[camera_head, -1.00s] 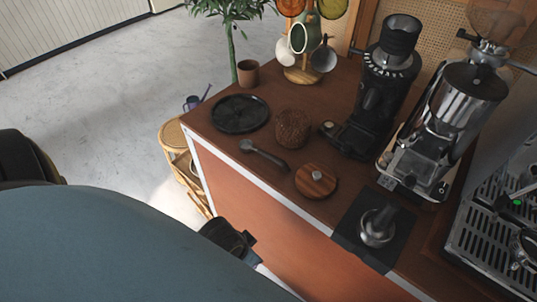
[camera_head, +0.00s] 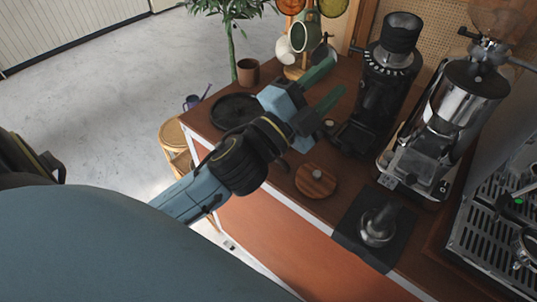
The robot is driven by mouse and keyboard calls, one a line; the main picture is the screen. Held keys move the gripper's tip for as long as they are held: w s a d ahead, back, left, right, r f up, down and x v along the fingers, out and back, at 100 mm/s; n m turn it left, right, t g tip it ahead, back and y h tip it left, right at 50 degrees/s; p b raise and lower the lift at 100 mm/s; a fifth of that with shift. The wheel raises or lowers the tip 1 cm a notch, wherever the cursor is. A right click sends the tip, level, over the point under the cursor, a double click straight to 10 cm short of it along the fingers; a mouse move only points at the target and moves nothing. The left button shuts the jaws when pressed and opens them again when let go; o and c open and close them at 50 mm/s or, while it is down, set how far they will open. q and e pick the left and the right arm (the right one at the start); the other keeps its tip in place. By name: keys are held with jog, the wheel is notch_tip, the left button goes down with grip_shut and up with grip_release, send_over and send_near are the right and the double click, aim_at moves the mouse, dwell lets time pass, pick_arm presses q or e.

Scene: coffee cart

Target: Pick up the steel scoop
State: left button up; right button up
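The scoop lies on the brown cart top, behind my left arm. It is almost wholly hidden now; only a dark end of its handle (camera_head: 284,166) seems to show below the wrist. My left gripper (camera_head: 336,77) is open, with two green fingers apart and nothing seen between them. It hangs over the cart top, past the scoop and toward the grinder; its height is hard to tell. My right gripper is not in view.
A round black tray (camera_head: 232,110) and a brown cup (camera_head: 248,72) stand at the left. A mug stand with a green mug (camera_head: 304,36) is behind the fingers. The woven ball is hidden.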

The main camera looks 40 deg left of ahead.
pick_arm(q)
jog(key=s+d+r+m+g+h, duration=0.4)
jog(key=d+r+m+h, duration=0.25)
jog(key=m+h, duration=0.65)
jog(key=s+d+f+m+g, duration=0.2)
jog(key=s+d+m+g, duration=0.1)
jog(key=m+g, duration=0.5)
jog(key=s+d+f+m+g, duration=0.2)
jog(key=d+f+m+g, duration=0.1)
jog(key=m+g, duration=0.55)
jog(key=w+a+f+m+y, duration=0.1)
jog(key=a+f+m+y, duration=0.5)
jog(key=f+m+y, duration=0.3)
jog(key=w+a+f+t+y, duration=0.1)
jog(key=w+a+y, duration=0.1)
jog(key=a+y, duration=0.45)
jog(key=w+a+f+t+y, duration=0.1)
jog(key=w+a+f+y, duration=0.15)
jog(key=a, duration=0.75)
jog(key=shift+n+y, duration=0.3)
jog(key=shift+n, duration=0.05)
jog(key=x, duration=1.2)
jog(key=shift+a+f, duration=0.1)
grip_shut()
